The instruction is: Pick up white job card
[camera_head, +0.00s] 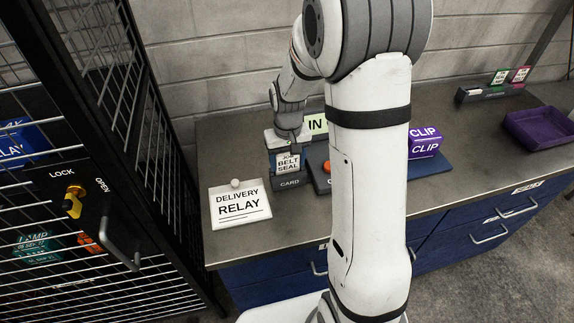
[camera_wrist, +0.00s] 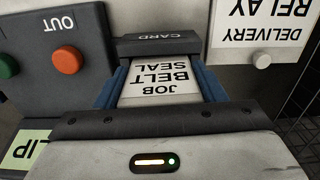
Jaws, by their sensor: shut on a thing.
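The white job card (camera_head: 288,162) reads "JOB BELT SEAL" and stands upright in the dark holder marked "CARD" (camera_head: 290,182) on the counter. In the wrist view the card (camera_wrist: 158,84) lies between the two blue fingers, its far end at the holder (camera_wrist: 158,42). My gripper (camera_head: 287,149) is shut on the card from above. The wrist view shows the gripper (camera_wrist: 160,80) with a finger along each side of the card. The card's lower end is hidden in the holder.
A "DELIVERY RELAY" sign (camera_head: 240,206) stands left of the holder. A control box with orange and green buttons (camera_wrist: 55,60) is close on the other side. A purple "CLIP" box (camera_head: 425,143) and purple tray (camera_head: 541,130) are farther right. A wire cage (camera_head: 100,200) borders the counter's left.

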